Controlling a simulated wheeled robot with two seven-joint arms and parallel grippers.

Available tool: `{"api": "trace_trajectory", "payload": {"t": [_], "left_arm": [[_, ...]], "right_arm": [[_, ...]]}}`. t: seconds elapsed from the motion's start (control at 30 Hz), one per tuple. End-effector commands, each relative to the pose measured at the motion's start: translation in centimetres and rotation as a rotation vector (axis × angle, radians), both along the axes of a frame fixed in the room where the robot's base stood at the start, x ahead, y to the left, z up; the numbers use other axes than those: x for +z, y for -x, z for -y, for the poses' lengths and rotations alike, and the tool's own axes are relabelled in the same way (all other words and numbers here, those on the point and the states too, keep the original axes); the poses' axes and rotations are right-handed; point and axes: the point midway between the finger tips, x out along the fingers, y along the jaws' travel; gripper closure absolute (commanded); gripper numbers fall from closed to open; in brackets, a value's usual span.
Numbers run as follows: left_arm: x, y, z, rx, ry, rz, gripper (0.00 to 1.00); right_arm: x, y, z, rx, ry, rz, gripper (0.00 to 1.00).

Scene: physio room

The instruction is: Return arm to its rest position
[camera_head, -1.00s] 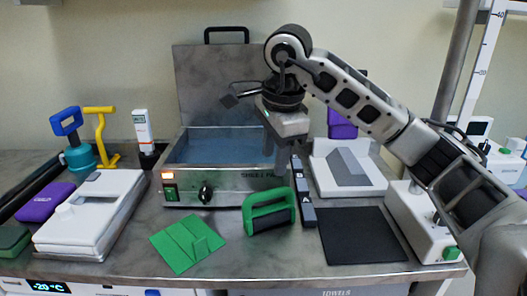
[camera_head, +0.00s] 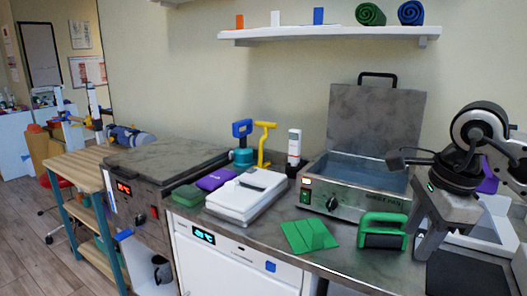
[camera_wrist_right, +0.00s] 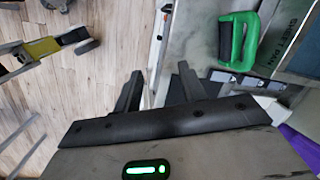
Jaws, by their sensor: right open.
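My right gripper (camera_head: 432,250) is at the right of the head view, pointing down, open and empty. The green handle (camera_wrist_right: 238,40) is up and to the right there, clear of the fingers. The left gripper does not show in the head view.
The metal water bath (camera_head: 345,200) with raised lid stands behind the green handle. A green folded piece (camera_head: 308,236), a white case (camera_head: 245,196) and a dark mat (camera_head: 465,275) lie on the bench. Wooden floor (camera_wrist_right: 100,30) shows beyond the bench edge.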

Motion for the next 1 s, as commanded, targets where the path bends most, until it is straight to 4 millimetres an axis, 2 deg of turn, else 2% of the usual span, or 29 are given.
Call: {"api": "trace_trajectory", "payload": {"t": [0.03, 0.2, 0.37, 0.47, 0.5, 0.6, 0.7, 0.77, 0.8, 0.87, 0.97, 1.0], "left_arm": [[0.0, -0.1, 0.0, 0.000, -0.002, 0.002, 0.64], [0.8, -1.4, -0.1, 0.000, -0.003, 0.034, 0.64], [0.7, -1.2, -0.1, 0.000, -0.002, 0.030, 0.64], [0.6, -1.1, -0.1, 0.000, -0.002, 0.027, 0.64], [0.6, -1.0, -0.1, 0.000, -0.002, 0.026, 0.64], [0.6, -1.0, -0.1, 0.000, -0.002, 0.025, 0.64], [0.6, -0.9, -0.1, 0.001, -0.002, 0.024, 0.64], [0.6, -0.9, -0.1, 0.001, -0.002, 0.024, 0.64], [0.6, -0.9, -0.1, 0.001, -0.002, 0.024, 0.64], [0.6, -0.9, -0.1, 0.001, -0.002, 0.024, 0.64], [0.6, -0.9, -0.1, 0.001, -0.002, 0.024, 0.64], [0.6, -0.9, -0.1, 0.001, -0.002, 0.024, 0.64]], "right_arm": [[-1.0, 0.2, -1.3, 0.018, -0.046, -0.018, 0.59], [-3.3, 1.2, -6.1, 0.063, -0.239, -0.075, 0.59], [-5.2, 3.3, -12.0, 0.082, -0.508, -0.176, 0.59], [-5.6, 5.7, -17.0, 0.052, -0.787, -0.305, 0.59], [-5.3, 6.8, -19.1, 0.017, -0.930, -0.377, 0.59], [-3.4, 8.5, -22.9, -0.150, -1.312, -0.595, 0.59], [-1.6, 8.1, -23.8, -0.417, -1.666, -0.840, 0.59], [-1.5, 7.0, -23.1, -0.622, -1.853, -0.991, 0.59], [-2.0, 6.1, -22.2, -0.782, -1.964, -1.094, 0.59], [-3.8, 4.8, -20.5, -1.045, -2.108, -1.246, 0.59], [-9.5, 3.7, -17.0, -1.565, -2.269, -1.487, 0.59], [-12.3, 3.9, -15.7, 1.608, 2.070, 1.414, 0.59]]}}
